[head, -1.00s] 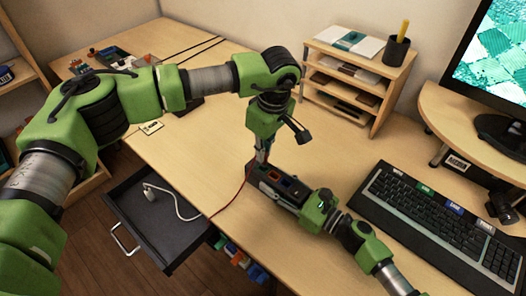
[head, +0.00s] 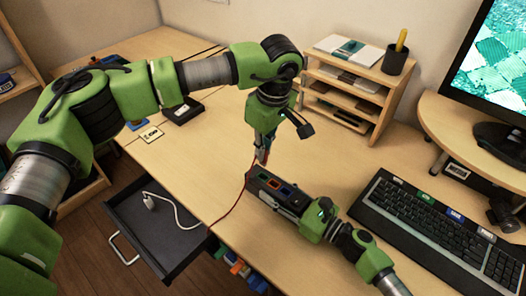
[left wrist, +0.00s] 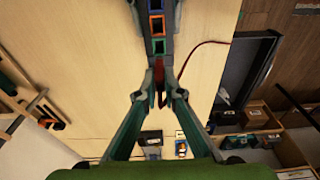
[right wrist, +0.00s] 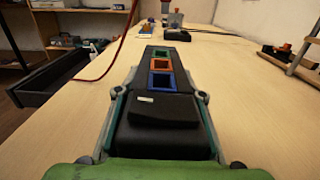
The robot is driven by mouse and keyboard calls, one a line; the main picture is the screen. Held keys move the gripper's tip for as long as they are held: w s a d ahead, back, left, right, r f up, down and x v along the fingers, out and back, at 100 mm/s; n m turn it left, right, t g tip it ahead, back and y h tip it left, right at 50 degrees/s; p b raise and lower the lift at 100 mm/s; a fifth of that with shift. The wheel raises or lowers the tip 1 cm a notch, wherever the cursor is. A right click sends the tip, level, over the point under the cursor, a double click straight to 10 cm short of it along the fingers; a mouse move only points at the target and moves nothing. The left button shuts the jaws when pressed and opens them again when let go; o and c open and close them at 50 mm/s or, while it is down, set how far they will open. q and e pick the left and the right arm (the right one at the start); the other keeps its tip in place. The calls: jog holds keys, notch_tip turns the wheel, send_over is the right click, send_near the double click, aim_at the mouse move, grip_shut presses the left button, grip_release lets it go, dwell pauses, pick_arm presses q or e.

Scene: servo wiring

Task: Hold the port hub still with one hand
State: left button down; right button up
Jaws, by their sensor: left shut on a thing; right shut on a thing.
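The port hub (head: 283,192) is a long black box lying on the desk, with green, orange and blue framed ports along its top. It also shows in the right wrist view (right wrist: 178,105), between the fingers. My right gripper (head: 306,208) is shut on the hub's near end. My left gripper (head: 262,152) points down at the hub's far end, shut on a red plug (left wrist: 159,72) with a red wire. In the left wrist view the plug is in line with the hub's ports; I cannot tell whether it touches the hub.
The red wire (head: 233,203) runs over the desk edge by the open drawer (head: 150,235), which holds a white cable. A keyboard (head: 435,230) lies right of the hub. A wooden shelf (head: 345,95) stands behind. Desk between hub and shelf is clear.

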aim_at(304, 211)
jog(key=o, duration=1.3)
jog(key=v, duration=1.2)
